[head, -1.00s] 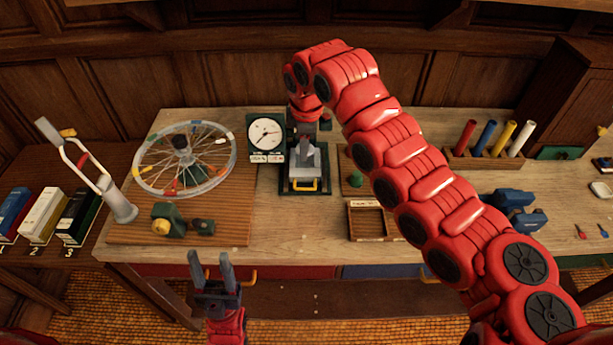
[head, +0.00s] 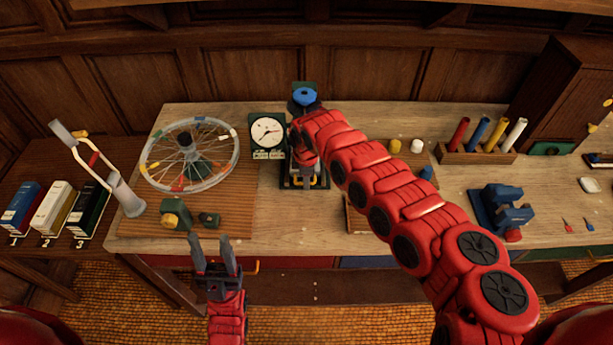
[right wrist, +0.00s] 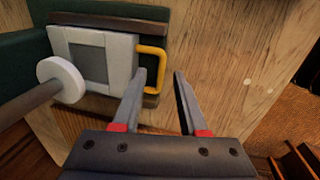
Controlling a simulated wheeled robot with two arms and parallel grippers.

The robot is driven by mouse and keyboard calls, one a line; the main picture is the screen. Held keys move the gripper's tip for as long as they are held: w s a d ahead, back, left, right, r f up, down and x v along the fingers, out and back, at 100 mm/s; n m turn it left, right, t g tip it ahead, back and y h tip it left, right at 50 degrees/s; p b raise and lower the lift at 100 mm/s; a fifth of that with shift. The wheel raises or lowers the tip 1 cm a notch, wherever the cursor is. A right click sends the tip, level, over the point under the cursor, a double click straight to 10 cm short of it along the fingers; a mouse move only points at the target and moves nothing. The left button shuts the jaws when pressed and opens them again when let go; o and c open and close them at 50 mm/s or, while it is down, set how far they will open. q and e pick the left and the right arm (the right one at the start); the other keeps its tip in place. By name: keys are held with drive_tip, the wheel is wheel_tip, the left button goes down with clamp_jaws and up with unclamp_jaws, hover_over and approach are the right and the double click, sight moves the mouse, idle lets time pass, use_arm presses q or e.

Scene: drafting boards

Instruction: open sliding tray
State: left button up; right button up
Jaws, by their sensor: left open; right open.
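The sliding tray (right wrist: 102,62) is a pale square frame with a grey centre and a yellow loop handle (right wrist: 152,68) on one side. In the head view, the tray's stand, with a blue top (head: 305,96), is at the back middle of the desk, and my right arm hides much of it. My right gripper (right wrist: 162,74) is open, with its fingertips close to the handle. The handle lies near the left finger's tip, and I cannot tell whether they touch. My left gripper (head: 211,240) is open and empty in front of the desk edge.
A dial (head: 267,132) stands left of the tray's stand, and a spoked wheel (head: 190,155) is farther left. A blue device (head: 500,208) and coloured tubes (head: 485,136) stand at the right.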

drive_tip(key=shift+f, duration=0.45)
clamp_jaws()
idle(1.2)
